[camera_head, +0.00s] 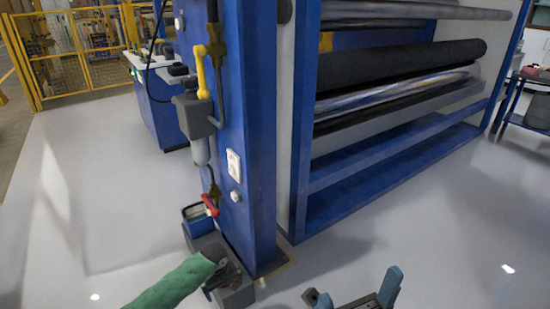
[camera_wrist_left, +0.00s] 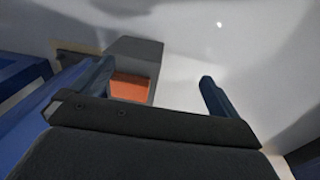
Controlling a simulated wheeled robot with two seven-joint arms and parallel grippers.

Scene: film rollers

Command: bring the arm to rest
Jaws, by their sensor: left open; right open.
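My left gripper (camera_wrist_left: 156,75) shows in the left wrist view with its two dark blue fingers spread and nothing between them. Past them, a grey box (camera_wrist_left: 138,50) with an orange patch lies below. My right gripper (camera_head: 352,296) is at the bottom edge of the head view, right of the blue column. Its fingers stand apart and it looks empty.
A blue column (camera_head: 245,130) with a valve stands mid-view. Right of it is a blue rack with a dark roller (camera_head: 400,65). Pale floor (camera_head: 90,220) is open at left.

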